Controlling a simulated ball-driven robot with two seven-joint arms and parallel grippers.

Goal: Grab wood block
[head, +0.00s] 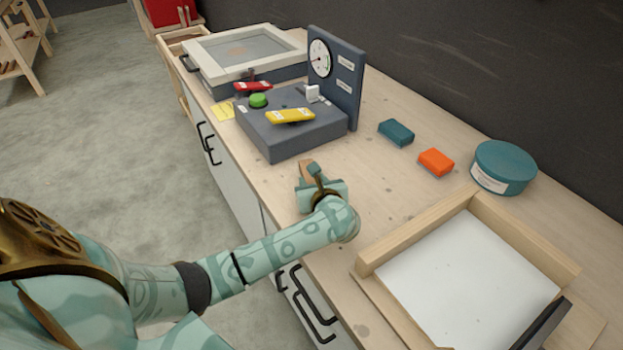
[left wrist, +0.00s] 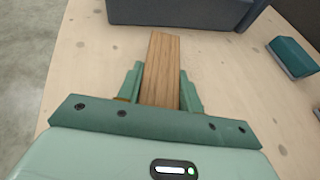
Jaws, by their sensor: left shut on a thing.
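The wood block (left wrist: 162,62) is a brown, grained strip. In the left wrist view it lies between the two fingers of my left gripper (left wrist: 160,88), which is shut on it. Its far end sticks out beyond the fingers toward the grey box. In the head view only a small brown end of the wood block (head: 306,169) shows past my left gripper (head: 318,185); the rest is hidden by the gripper. I cannot tell whether the block touches the bench. My right gripper is not in view.
A dark grey control box (head: 290,135) with a yellow lever (head: 291,116) stands just beyond the block. A teal block (head: 396,132), an orange block (head: 436,162) and a round teal tin (head: 503,166) lie to the right. A wood-framed white tray (head: 465,275) is at the front right.

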